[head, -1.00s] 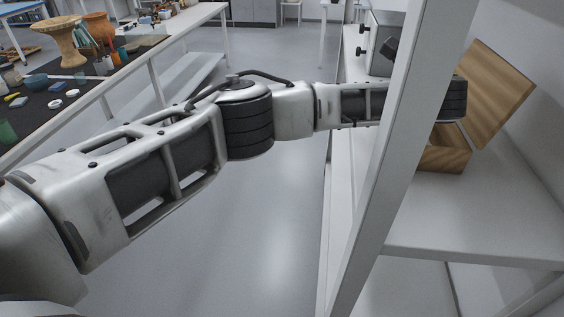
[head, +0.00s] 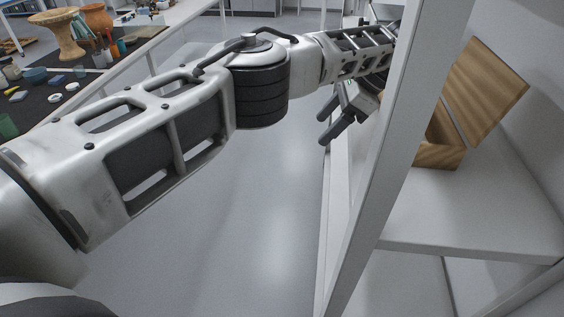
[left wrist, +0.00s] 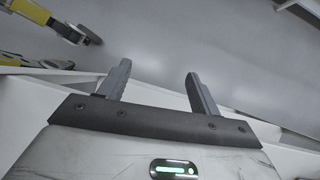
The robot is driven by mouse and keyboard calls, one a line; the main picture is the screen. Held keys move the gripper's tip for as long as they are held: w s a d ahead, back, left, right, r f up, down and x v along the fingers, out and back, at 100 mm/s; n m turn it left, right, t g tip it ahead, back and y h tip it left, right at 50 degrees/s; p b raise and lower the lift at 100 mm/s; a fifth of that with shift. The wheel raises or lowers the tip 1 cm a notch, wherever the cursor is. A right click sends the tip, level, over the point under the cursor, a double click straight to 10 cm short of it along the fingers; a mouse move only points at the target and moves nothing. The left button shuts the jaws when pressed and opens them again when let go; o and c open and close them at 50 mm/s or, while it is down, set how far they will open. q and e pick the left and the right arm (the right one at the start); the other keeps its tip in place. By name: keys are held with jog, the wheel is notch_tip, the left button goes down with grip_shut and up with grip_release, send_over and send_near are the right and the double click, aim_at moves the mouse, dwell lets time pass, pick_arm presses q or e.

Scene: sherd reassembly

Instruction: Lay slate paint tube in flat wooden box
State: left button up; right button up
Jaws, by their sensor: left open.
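The wooden box (head: 440,153) stands on the white shelf, right of the upright post, with its lid (head: 487,92) raised and leaning back. The post hides its left part, and I cannot see what lies inside. I cannot make out the slate paint tube in any view. My left gripper (head: 322,129) is left of the post, at the shelf's left edge, apart from the box. In the left wrist view its two fingers (left wrist: 158,69) are spread with nothing between them. My right gripper is not in view.
A white post (head: 393,150) rises between my left gripper and the box. The shelf (head: 470,215) is bare in front of the box. A dark-topped table (head: 50,98) with pottery and small items stands at the far left. Open floor lies between.

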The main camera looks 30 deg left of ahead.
pick_arm(q)
jog(key=s+a+n+t+h+p, duration=0.2)
jog(key=s+n+h, duration=0.4)
jog(key=s+n, duration=0.6)
jog(key=shift+s+a+f+p, duration=0.15)
jog(key=shift+s+a+p, duration=0.2)
jog(key=shift+s, duration=1.4)
